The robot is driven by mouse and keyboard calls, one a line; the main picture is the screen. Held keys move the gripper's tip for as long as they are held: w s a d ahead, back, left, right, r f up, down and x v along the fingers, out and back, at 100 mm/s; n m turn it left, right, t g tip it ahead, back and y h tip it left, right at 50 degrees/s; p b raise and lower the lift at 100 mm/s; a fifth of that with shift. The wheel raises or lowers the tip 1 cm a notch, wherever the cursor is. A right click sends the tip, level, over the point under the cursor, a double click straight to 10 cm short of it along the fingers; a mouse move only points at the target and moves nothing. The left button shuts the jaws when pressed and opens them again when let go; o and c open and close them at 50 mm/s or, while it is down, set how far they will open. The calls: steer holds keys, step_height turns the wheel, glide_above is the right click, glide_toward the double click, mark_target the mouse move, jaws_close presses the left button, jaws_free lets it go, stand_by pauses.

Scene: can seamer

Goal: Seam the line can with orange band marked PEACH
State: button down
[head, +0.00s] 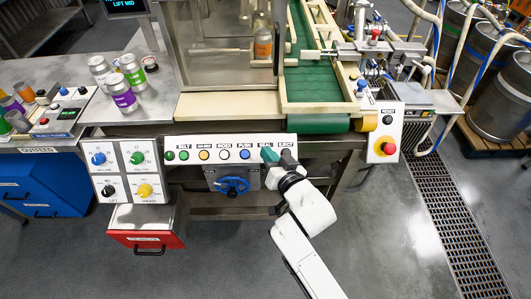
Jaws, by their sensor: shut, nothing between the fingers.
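A silver can with an orange band (263,47) stands upright inside the clear-walled seamer cabinet (220,82); its label is too small to read. Metal parts of the machine are close around it. My gripper (268,153) is shut and empty. Its teal tip is at the front button panel (210,168), over or against the spot by the SEAL label (265,146). It hides the button there, so I cannot tell if it is pressed. The display (124,6) at top left reads LIFT MID.
Green conveyor (303,88) lies right of the cabinet. Several loose cans (120,90) stand on the left steel table. A blue handwheel (232,186) sits below the panel. A red stop button (389,149) is at right. The floor in front is free.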

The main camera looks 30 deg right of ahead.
steer(key=shift+f, duration=0.15)
steer(key=w+d+f+b, duration=0.2)
steer(key=w+f+b, duration=0.2)
steer(key=f+b, duration=0.1)
steer(key=shift+w+d+f, duration=0.3)
steer(key=shift+f, duration=0.6)
steer(key=shift+f+b, duration=0.15)
steer(key=shift+b, duration=0.25)
stand_by(1.2)
steer(key=shift+w+d+f, duration=0.1)
steer(key=shift+w+f, duration=0.1)
steer(key=shift+w+d+f+b, duration=0.2)
steer(key=shift+f+b, duration=0.1)
steer(key=shift+b, duration=0.25)
stand_by(0.6)
steer(key=shift+a+r, duration=0.1)
stand_by(0.3)
steer(key=shift+s+a+r+p, duration=0.2)
steer(key=shift+s+r+p, duration=0.25)
steer(key=shift+r+p, duration=0.1)
